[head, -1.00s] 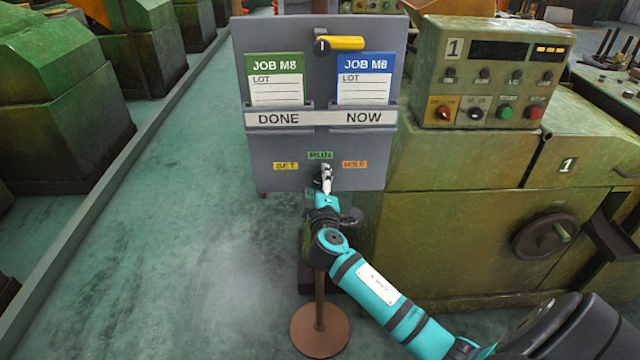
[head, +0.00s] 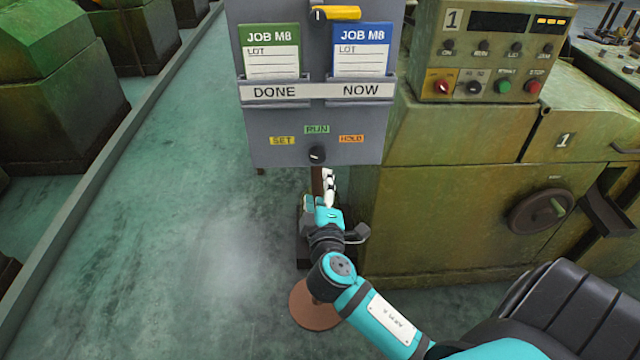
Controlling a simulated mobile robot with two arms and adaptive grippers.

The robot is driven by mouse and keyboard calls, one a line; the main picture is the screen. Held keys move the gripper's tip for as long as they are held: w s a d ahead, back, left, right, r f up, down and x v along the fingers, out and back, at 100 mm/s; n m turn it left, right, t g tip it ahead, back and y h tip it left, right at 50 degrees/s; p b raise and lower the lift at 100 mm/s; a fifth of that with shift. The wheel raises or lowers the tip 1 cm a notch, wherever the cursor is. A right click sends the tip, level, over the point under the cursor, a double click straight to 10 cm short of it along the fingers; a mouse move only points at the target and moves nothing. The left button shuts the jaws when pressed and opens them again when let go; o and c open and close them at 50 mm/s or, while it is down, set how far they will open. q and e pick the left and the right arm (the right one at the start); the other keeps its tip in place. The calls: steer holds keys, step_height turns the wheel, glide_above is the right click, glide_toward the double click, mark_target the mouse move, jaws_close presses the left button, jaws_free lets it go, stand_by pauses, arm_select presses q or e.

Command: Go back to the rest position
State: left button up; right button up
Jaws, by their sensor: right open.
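My right gripper (head: 328,188) is below the lower edge of the grey job board (head: 200,12), in front of its post. It looks empty and apart from the board; its fingers are small and partly hidden by its own body. The black selector knob (head: 317,154) is uncovered on the board, under the RUN label (head: 317,129), with the SET label (head: 282,141) at left and the HOLD label (head: 351,139) at right. My left gripper is not in view.
A green card (head: 270,60) stands in the DONE pocket and a blue card (head: 361,60) in the NOW pocket. A yellow-handled lever (head: 338,13) is at the board's top. The green machine (head: 450,190) with handwheel (head: 541,209) stands close at right. Open floor (head: 190,260) lies at left.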

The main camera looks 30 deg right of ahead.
stand_by(0.4)
steer(key=s+a+f+g+y, duration=0.2)
steer(key=s+f, duration=0.1)
steer(key=f, duration=0.9)
steer(key=s+a+f+g+y, duration=0.1)
steer(key=s+f+g+y, duration=0.15)
steer(key=f, duration=0.95)
steer(key=s+a+f+g+y, duration=0.1)
steer(key=s+a+f+g, duration=0.2)
steer(key=f, duration=1)
steer(key=s+f+m+g+y, duration=0.1)
steer(key=s+f+m+g, duration=0.1)
steer(key=s+f, duration=0.4)
steer(key=s+a+f+m+g+y, duration=0.1)
steer(key=s+f, duration=0.6)
steer(key=s, duration=0.9)
steer(key=s+a+f+m+g+y, duration=0.1)
steer(key=s+f, duration=0.5)
steer(key=s, duration=0.6)
steer(key=shift+f+m+g, duration=0.3)
steer(key=shift+m+g, duration=0.5)
steer(key=shift+g, duration=0.45)
